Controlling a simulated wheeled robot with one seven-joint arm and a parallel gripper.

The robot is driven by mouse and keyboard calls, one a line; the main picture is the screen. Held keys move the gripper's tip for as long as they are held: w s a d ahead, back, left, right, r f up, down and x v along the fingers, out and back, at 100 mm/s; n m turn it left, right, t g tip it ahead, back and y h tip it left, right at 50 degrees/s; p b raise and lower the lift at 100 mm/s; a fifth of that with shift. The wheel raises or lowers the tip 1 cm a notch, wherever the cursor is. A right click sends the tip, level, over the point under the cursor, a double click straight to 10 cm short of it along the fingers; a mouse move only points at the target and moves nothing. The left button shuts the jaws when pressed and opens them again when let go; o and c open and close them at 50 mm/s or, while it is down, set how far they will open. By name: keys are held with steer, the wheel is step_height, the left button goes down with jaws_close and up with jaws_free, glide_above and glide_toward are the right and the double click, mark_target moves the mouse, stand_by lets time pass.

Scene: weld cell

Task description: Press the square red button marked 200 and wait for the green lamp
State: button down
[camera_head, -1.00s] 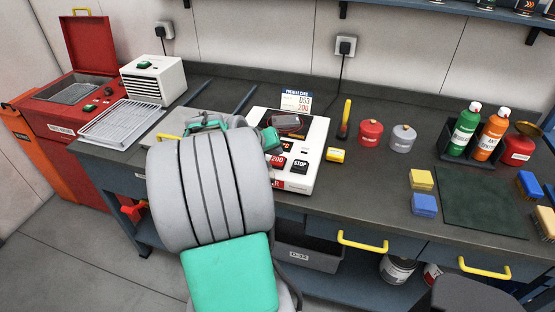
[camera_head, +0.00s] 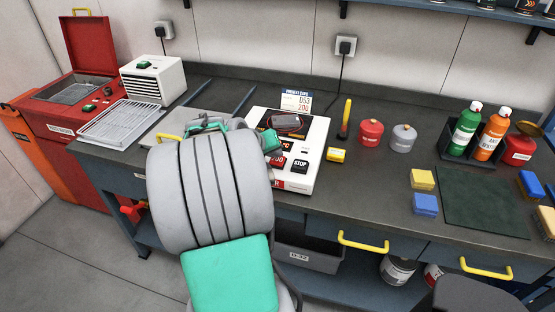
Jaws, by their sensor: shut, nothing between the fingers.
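The white preheater unit (camera_head: 312,178) stands on the workbench. The square red button (camera_head: 278,161) is on its front panel, and its marking is partly covered by my gripper. A black STOP button (camera_head: 300,167) sits just right of it. My gripper (camera_head: 271,150) is shut and empty, with its tip at the upper left of the red button. I cannot tell whether it touches or presses the button. My arm hides the left part of the unit. I see no lit green lamp. A card behind the unit (camera_head: 297,101) reads DS3 and 200.
Red (camera_head: 370,132) and grey (camera_head: 402,138) canisters stand beyond. A wire tray (camera_head: 121,124) and a white heater box (camera_head: 153,81) are at the left.

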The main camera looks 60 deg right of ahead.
mark_target(276, 161)
steer(key=shift+f+b, duration=0.35)
steer(key=shift+f, duration=0.15)
stand_by(0.3)
steer(key=shift+r+p, duration=0.65)
steer(key=shift+r, duration=0.3)
steer(key=shift+r+p, duration=1.65)
steer(key=shift+r, duration=0.85)
